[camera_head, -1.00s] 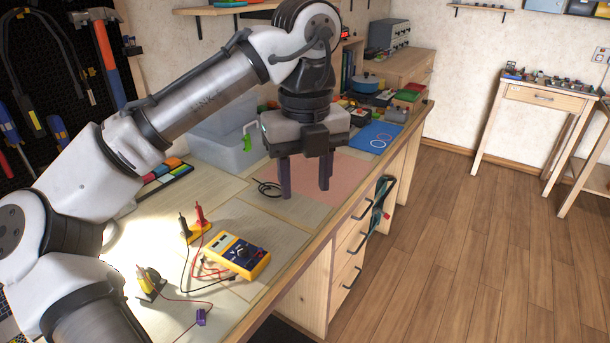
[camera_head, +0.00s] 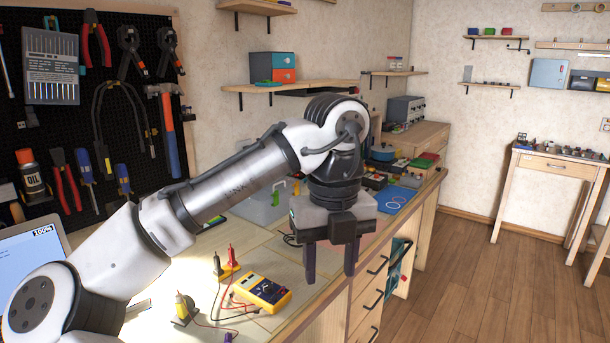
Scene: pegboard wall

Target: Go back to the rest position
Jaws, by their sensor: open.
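My gripper (camera_head: 331,265) points down over the right part of the wooden workbench (camera_head: 250,238), near its front edge. Its two dark fingers are apart with nothing between them. My arm stretches from the lower left across the bench, bent at the elbow joint above the gripper. A yellow multimeter (camera_head: 262,292) lies on the bench to the left of the gripper, with leads beside it. The gripper hides part of the pink mat behind it.
A pegboard (camera_head: 75,125) with pliers, a hammer (camera_head: 168,120) and other tools hangs at the left. A laptop (camera_head: 35,255) stands at lower left. A clear bin (camera_head: 262,205) is behind my arm. Wooden floor (camera_head: 470,270) is free at the right.

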